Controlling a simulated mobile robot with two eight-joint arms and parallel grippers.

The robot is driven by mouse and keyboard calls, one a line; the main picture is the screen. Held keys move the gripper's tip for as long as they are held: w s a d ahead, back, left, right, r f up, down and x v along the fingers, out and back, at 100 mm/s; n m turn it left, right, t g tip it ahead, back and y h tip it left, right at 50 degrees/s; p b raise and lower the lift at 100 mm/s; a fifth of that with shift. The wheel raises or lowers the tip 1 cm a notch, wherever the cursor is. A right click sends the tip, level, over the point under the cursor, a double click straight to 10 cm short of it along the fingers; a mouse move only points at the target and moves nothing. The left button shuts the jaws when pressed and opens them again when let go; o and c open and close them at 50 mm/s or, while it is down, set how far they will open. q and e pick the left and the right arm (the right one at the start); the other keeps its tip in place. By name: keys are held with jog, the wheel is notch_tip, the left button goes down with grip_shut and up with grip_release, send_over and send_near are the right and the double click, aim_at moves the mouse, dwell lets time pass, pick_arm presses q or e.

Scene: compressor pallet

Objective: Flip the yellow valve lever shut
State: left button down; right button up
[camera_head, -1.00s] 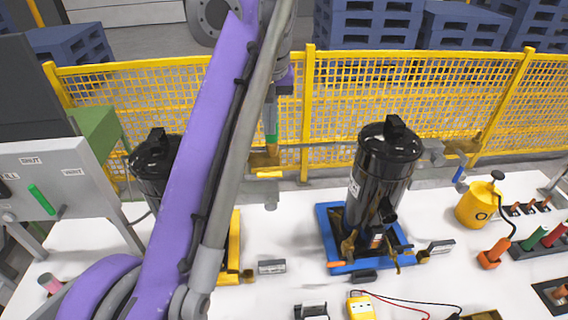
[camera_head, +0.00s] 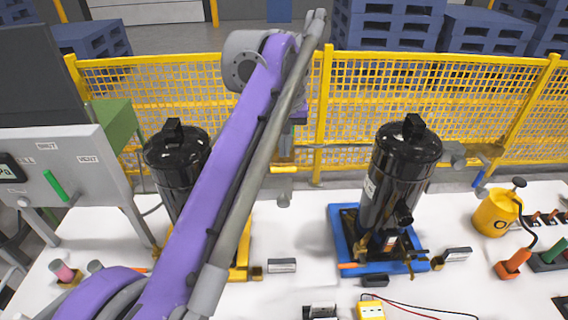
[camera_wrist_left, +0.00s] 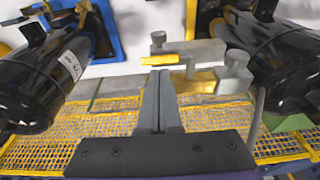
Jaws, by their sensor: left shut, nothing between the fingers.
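The yellow valve lever (camera_head: 284,169) sits on grey pipework between the two black compressors, beside my left arm in the head view. In the left wrist view the lever (camera_wrist_left: 160,60) lies sideways just beyond my fingertips, near a yellow valve body (camera_wrist_left: 200,84) and grey pipe fittings (camera_wrist_left: 238,62). My left gripper (camera_wrist_left: 160,76) is shut and empty, its fingers pointing at the lever. I cannot tell whether they touch it. In the head view the gripper is largely hidden by my purple arm. My right gripper is not in view.
The right black compressor (camera_head: 401,175) stands on a blue base (camera_head: 340,232); the left one (camera_head: 177,158) is partly behind my arm. A yellow mesh fence (camera_head: 350,110) runs behind. A grey control panel (camera_head: 70,170) stands left. A yellow pump (camera_head: 497,213) stands right.

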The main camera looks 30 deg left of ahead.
aim_at(283, 168)
pick_arm(q)
jog(key=f, duration=0.3)
jog(key=w+f, duration=0.1)
jog(key=shift+a+f, duration=0.25)
jog(key=shift+f, duration=0.15)
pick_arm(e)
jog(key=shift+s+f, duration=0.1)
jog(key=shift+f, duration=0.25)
pick_arm(q)
jog(key=shift+a, duration=0.1)
